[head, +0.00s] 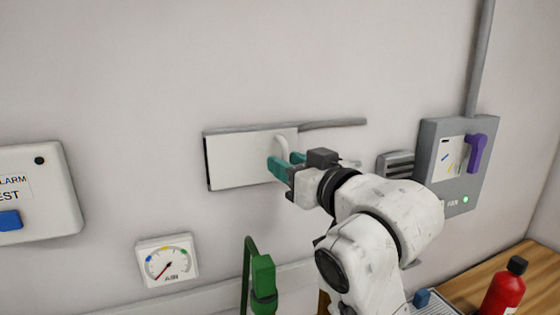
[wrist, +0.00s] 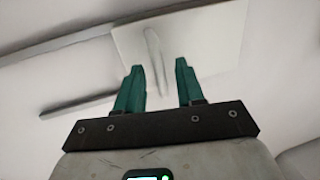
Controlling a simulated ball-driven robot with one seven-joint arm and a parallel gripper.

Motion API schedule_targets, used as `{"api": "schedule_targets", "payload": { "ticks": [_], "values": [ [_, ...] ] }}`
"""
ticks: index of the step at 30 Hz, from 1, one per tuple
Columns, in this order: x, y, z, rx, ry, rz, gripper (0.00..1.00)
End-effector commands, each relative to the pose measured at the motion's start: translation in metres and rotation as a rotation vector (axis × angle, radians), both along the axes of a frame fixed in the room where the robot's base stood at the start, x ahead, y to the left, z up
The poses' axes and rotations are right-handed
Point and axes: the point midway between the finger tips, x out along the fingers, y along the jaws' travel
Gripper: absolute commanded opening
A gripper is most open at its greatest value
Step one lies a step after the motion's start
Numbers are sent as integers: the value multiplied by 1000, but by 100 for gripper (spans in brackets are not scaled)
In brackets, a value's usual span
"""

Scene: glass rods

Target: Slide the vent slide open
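The vent slide is a white rectangular panel (head: 238,161) on the wall, under a grey rail (head: 335,124) that runs on to its right. A pale upright handle (head: 282,147) stands near the panel's right edge. In the wrist view the panel (wrist: 215,35) fills the top, and its handle (wrist: 154,55) lies ahead, between the lines of the fingers. My gripper (head: 283,163) has teal fingers, spread apart and empty, just in front of the handle. In the wrist view my gripper (wrist: 158,78) shows a clear gap, with the fingertips short of the handle.
A grey louvred vent (head: 397,164) is partly behind my arm. Right of it is a grey box (head: 432,150) with a purple lever (head: 477,152). A gauge (head: 167,261), a green handle (head: 263,280) and an alarm box (head: 50,190) are around. A red bottle (head: 503,291) stands on the wooden table.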

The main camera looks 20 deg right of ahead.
Motion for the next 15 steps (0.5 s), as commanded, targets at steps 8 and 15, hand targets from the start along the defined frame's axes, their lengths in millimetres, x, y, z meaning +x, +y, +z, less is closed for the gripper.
{"api": "schedule_targets", "payload": {
  "ticks": [8, 15],
  "values": [
    [0, 0, 0, 0, 0, 0, 34],
    [0, 0, 0, 0, 0, 0, 11]
  ]
}}
